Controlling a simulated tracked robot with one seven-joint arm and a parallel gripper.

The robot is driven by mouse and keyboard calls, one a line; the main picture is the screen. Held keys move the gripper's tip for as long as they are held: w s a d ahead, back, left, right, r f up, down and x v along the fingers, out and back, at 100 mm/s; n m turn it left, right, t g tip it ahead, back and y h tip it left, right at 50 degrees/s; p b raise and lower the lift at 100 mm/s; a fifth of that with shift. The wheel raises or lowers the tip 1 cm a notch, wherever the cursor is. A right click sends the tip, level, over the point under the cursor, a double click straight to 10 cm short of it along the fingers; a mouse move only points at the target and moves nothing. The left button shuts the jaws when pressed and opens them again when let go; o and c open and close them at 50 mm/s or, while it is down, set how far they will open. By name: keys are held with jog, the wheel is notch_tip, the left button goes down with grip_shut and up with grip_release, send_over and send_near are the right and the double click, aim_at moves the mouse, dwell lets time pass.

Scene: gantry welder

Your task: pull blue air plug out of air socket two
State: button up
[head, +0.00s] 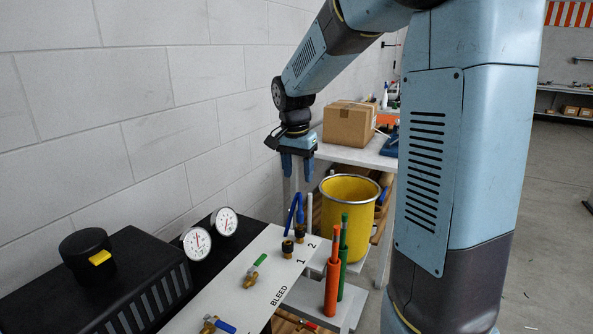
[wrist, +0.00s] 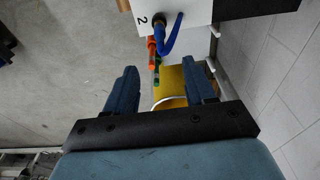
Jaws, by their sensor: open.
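In the wrist view the blue plug (wrist: 173,36) curves away from the dark socket (wrist: 158,19) near the top edge. My gripper (head: 297,172) is open and empty, pointing down above and apart from the plug. In the wrist view my gripper (wrist: 161,68) shows two spread blue fingers, with the plug beyond their tips. Whether the plug is fully seated cannot be told.
Orange (head: 332,280) and green (head: 343,255) upright rods stand to the right. A yellow bin (head: 350,205) stands behind. Two gauges (head: 197,243) (head: 224,221) and a green-handled valve (head: 254,270) are left. The block wall is near.

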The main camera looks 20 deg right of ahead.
aim_at(300, 201)
jog(key=f, duration=0.9)
jog(key=w+d+f, duration=0.1)
jog(key=f, duration=0.3)
jog(key=shift+w+f, duration=0.1)
jog(key=shift+f, duration=0.3)
grip_shut()
jog(key=shift+r, duration=2.75)
